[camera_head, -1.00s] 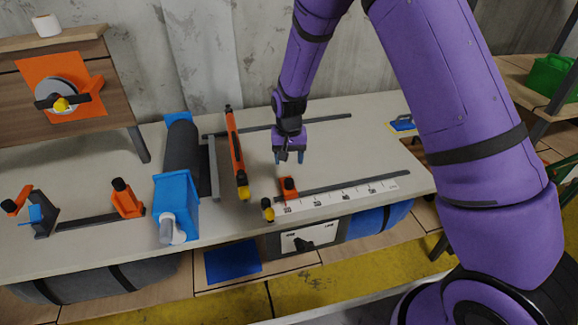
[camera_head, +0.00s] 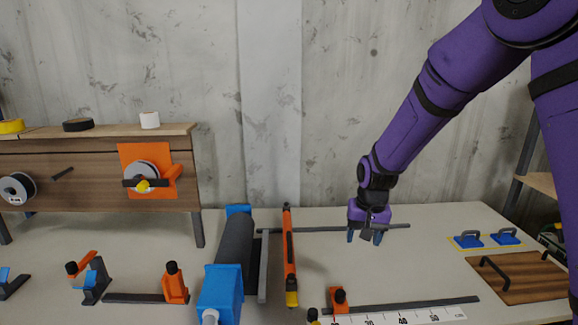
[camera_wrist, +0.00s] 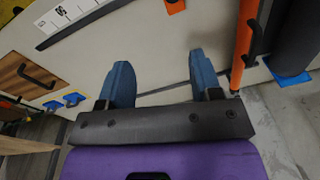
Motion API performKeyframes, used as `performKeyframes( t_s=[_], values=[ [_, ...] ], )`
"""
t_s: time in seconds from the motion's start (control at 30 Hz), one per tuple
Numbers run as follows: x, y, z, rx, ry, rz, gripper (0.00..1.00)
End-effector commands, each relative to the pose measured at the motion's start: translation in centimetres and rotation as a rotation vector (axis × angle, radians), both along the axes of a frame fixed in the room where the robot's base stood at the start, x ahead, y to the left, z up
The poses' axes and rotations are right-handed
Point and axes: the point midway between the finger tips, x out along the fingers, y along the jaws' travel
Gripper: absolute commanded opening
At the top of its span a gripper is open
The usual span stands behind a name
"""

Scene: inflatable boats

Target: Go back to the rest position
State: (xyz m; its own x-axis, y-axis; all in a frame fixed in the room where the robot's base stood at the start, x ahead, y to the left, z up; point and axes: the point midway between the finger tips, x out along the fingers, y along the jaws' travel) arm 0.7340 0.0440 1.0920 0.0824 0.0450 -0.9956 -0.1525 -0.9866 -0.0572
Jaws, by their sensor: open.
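My gripper (camera_head: 365,236) hangs at the end of my purple arm, above the back right part of the light workbench (camera_head: 440,262). Its two blue fingers are apart with nothing between them. In the wrist view, my gripper (camera_wrist: 158,82) also shows both fingers spread over bare bench top. An orange bar tool (camera_head: 289,255) with a yellow end lies to the left of the gripper. A dark rail (camera_head: 330,229) runs along the back of the bench behind the gripper.
A blue and black roller device (camera_head: 222,290) stands left of the orange tool. A white ruler strip (camera_head: 420,314) and an orange stop (camera_head: 338,300) lie at the front. Blue handled pads (camera_head: 469,241) and a wooden board (camera_head: 515,275) are at the right. A concrete wall rises behind.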

Motion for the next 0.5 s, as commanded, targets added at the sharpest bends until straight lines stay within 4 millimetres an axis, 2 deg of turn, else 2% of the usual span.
performKeyframes(
  t_s=[0.03,0.2,0.5],
  values=[
    [-0.7,-0.6,2.0,0.007,-0.021,0.005,0.59],
    [-3.6,-2.5,7.3,0.017,-0.068,0.024,0.59],
    [-10.0,-5.8,14.8,0.019,-0.155,0.060,0.59]
  ],
)
